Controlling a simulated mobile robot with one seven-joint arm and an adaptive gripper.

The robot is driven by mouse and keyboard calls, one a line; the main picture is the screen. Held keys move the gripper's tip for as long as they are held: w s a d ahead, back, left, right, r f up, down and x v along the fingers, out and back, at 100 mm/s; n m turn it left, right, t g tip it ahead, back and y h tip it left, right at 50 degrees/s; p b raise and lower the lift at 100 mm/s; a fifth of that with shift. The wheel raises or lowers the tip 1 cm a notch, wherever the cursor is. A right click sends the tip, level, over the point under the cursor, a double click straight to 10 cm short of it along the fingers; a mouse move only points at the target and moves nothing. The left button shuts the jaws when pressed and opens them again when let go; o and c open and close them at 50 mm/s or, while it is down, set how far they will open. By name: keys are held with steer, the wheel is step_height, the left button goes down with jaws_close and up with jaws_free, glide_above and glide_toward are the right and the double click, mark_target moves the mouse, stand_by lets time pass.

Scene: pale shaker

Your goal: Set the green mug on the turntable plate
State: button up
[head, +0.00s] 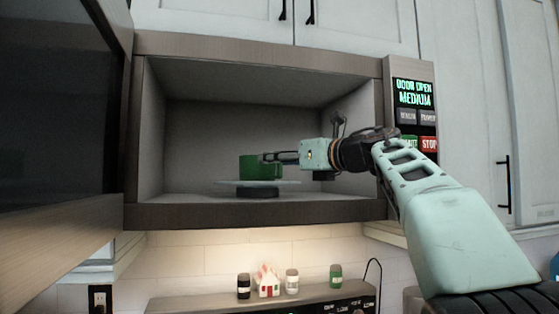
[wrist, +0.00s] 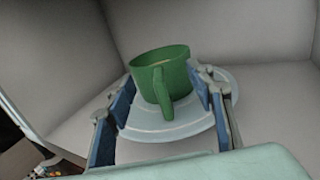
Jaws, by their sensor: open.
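The green mug (head: 255,168) stands upright on the pale turntable plate (head: 230,183) inside the open microwave. In the wrist view the mug (wrist: 152,72) has its handle toward me, and the plate (wrist: 150,128) spreads beneath it. My gripper (head: 270,158) reaches in from the right, level with the mug. In the wrist view my gripper (wrist: 167,90) is open, with one blue-lined finger on each side of the mug and its handle. Gaps show beside the mug. Whether a fingertip touches it is hard to tell.
The microwave (head: 258,215) has its dark door (head: 60,110) swung open at the left. Its control panel (head: 415,115) is at the right and reads door open. Small jars and a little house figure (head: 268,284) stand below. Free room remains left of the plate.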

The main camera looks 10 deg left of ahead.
steer(key=b+v, duration=0.3)
steer(key=v, duration=0.4)
stand_by(0.7)
stand_by(0.4)
